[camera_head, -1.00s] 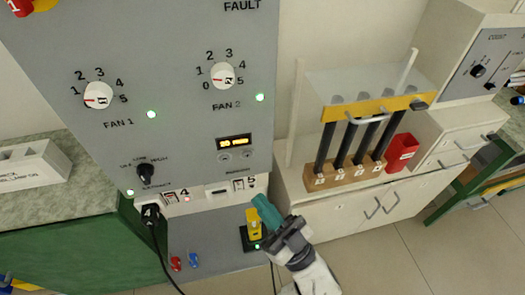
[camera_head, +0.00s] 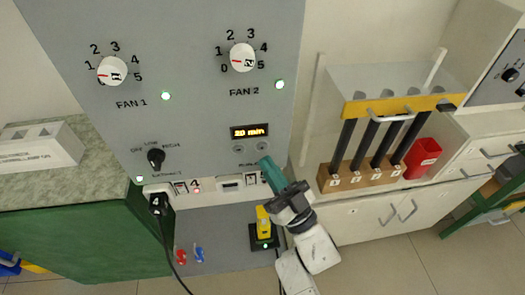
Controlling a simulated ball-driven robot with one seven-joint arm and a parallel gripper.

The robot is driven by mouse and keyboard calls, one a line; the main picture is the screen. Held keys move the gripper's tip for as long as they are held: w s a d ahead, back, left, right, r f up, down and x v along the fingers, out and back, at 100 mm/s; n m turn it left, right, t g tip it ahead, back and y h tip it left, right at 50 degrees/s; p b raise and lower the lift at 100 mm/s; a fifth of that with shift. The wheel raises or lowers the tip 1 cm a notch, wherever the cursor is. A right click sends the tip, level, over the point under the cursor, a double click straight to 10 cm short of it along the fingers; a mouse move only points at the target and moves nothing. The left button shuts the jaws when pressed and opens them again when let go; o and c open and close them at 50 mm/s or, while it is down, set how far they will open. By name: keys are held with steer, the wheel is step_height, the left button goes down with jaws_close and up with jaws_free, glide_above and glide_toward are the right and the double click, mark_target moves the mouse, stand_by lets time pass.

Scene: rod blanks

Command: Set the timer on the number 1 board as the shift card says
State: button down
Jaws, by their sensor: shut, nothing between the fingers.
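The grey board (camera_head: 190,115) carries a timer display (camera_head: 249,131) that reads what looks like 20 min in orange. Two small round buttons sit below the display, a left one (camera_head: 239,149) and a right one (camera_head: 262,146). My gripper (camera_head: 267,163) has teal fingers, shut and empty. Its tips are just below the right button; I cannot tell whether they touch the board. The label under the buttons is partly hidden by the fingers. No shift card can be made out, and no board number is readable.
The board also has the FAN 1 knob (camera_head: 112,71), the FAN 2 knob (camera_head: 242,57) and a black selector (camera_head: 156,157). A black plug (camera_head: 158,203) with a cable hangs below. A yellow device (camera_head: 263,222) stands close by my gripper. A rod rack (camera_head: 357,176) and red bin (camera_head: 422,158) are right.

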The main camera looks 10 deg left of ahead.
steer(key=shift+w+a, duration=0.2)
steer(key=shift+w, duration=0.35)
steer(key=shift+w+b, duration=0.15)
steer(key=shift+b, duration=0.25)
stand_by(1.4)
steer(key=shift+w+a, duration=0.1)
steer(key=shift+w, duration=0.15)
steer(key=shift+w+a+b, duration=0.1)
steer(key=shift+w+b, duration=0.25)
steer(key=shift+b, duration=0.05)
stand_by(0.7)
steer(key=shift+s, duration=0.15)
steer(key=shift+s+d+p, duration=0.25)
steer(key=shift+s+p, duration=0.1)
steer(key=shift+s, duration=0.25)
steer(key=s+p, duration=0.1)
steer(key=s, duration=0.1)
steer(key=s+d+p, duration=0.1)
steer(key=s, duration=0.2)
steer(key=shift+d, duration=0.2)
